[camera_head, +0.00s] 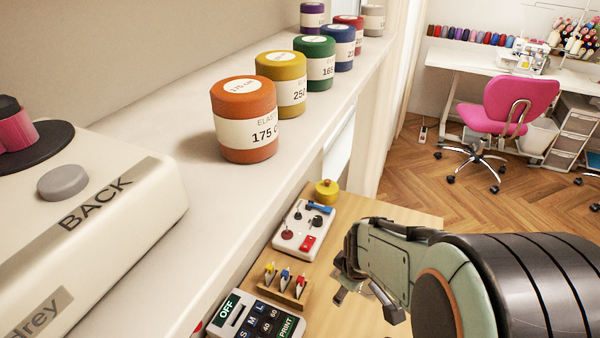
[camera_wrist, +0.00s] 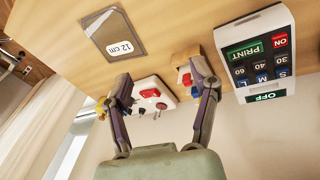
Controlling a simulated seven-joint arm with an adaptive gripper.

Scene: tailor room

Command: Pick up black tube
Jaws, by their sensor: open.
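I cannot make out a black tube for certain in either view. Small black parts (camera_head: 315,221) sit on a white box (camera_head: 303,229) on the wooden table; they are too small to identify. My gripper (camera_head: 365,298) is open and empty, over the table to the right of that box. In the wrist view my gripper (camera_wrist: 160,82) has its two fingers spread apart, with the white box (camera_wrist: 152,94) beyond and between them. The left finger partly covers black and yellow small things there, and the right finger partly covers a wooden holder (camera_wrist: 183,55).
A wooden holder (camera_head: 287,288) with coloured-tipped tools and an OFF/PRINT keypad (camera_head: 257,317) stand near the white box. A yellow round weight (camera_head: 327,191) is behind it. A 12 cm plate (camera_wrist: 114,34) lies on the table. A white shelf with coloured elastic rolls (camera_head: 245,120) borders the left.

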